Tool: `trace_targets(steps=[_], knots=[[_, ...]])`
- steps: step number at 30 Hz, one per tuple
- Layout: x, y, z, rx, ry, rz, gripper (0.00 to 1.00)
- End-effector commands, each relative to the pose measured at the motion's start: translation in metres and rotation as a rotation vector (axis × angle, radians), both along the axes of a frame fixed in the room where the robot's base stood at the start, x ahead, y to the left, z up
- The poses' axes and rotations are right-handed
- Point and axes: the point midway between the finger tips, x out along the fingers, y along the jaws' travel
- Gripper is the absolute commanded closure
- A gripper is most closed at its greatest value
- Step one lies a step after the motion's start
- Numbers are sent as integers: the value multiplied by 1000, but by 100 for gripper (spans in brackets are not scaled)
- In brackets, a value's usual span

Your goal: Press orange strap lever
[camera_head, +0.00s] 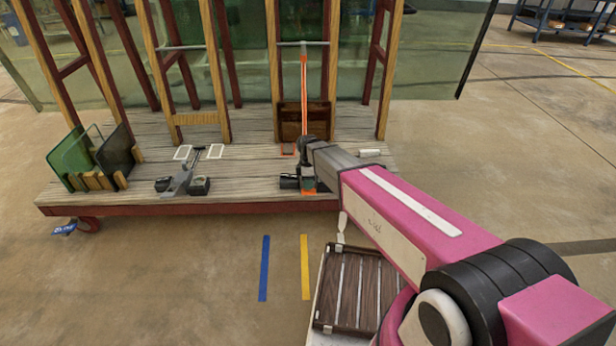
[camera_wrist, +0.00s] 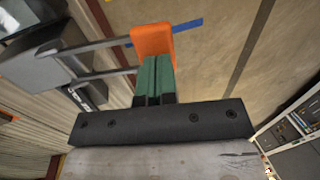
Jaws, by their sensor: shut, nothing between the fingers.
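The orange lever end (camera_wrist: 152,40) is a rounded block on two dark metal rods in the wrist view. The rods run left to a dark ratchet body (camera_wrist: 40,55). My gripper (camera_wrist: 158,66) has its green fingertips shut and empty, right at the near edge of the orange block. I cannot tell whether they touch. In the head view an orange strap (camera_head: 304,100) runs down from a bar to the cart deck. A little of the lever's orange end (camera_head: 308,191) shows at the deck's front edge. My arm hides most of the lever and my fingers there.
The wooden cart deck (camera_head: 240,180) carries upright frames and glass panes. A second grey lever device (camera_head: 180,182) sits to the left. Green and dark panels (camera_head: 75,158) stand in a rack at the far left. Blue (camera_head: 264,268) and yellow (camera_head: 305,267) floor strips lie in front.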

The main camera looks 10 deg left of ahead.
Motion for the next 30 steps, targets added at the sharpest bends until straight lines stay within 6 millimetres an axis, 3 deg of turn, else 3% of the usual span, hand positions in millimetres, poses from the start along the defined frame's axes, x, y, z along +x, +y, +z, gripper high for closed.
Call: trace_targets(steps=[20, 30], knots=[[-5, -1, -10, 4, -19, 0, 100], [-16, -4, -31, 46, -197, 2, 100]])
